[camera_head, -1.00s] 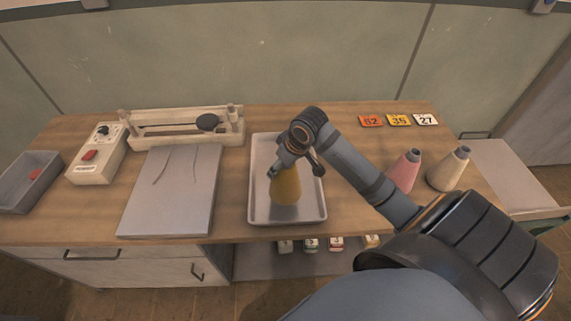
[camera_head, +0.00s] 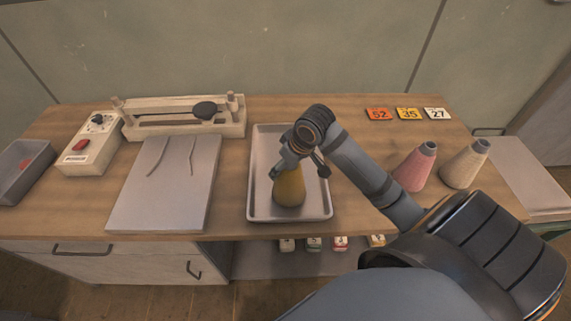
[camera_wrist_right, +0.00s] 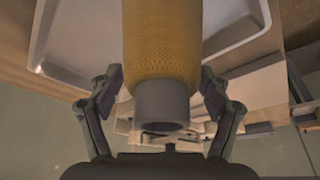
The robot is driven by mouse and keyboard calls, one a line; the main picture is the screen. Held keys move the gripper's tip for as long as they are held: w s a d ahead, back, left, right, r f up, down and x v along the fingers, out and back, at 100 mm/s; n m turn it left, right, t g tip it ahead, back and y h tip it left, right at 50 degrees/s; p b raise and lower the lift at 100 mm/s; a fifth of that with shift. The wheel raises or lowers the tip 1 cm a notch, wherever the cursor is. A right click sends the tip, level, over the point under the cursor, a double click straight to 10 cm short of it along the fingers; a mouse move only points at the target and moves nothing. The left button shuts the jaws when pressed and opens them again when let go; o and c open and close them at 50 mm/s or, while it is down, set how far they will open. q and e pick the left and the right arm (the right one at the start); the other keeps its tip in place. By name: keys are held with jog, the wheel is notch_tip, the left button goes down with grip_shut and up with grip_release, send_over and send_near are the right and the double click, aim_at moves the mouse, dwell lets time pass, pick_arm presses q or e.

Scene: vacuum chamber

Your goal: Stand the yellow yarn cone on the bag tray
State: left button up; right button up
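The yellow yarn cone (camera_head: 289,188) stands upright on the pale metal bag tray (camera_head: 262,208), near its middle. Its upper end is hidden by my gripper in the head view. My right gripper (camera_head: 300,169) is above and around the cone's upper part, fingers spread. In the right wrist view the cone (camera_wrist_right: 162,50) lies between the two fingers of the gripper (camera_wrist_right: 162,78), its grey tip towards the camera. The fingers look open, with narrow gaps beside the cone. The tray's rim (camera_wrist_right: 40,45) shows beyond it. My left gripper is not in view.
A pink cone (camera_head: 414,168) and a cream cone (camera_head: 465,165) stand right of my forearm. Number cards (camera_head: 408,114) lie at the back right. A grey plate (camera_head: 165,185), a sealer-like device (camera_head: 185,117), a switch box (camera_head: 92,143) and a grey bin (camera_head: 24,172) are left.

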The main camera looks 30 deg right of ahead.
jog(key=shift+o, duration=0.4)
jog(key=p+v, duration=0.2)
jog(key=v, duration=0.7)
jog(key=shift+s+d+r, duration=0.1)
jog(key=shift+r, duration=0.15)
jog(key=p+v, duration=0.2)
jog(key=p, duration=0.2)
jog(key=shift+d+r, duration=0.15)
jog(key=shift+r, duration=0.1)
jog(key=shift+s+r+p, duration=0.2)
jog(key=shift+p, duration=0.65)
jog(key=shift+a, duration=0.2)
jog(key=shift+f, duration=0.1)
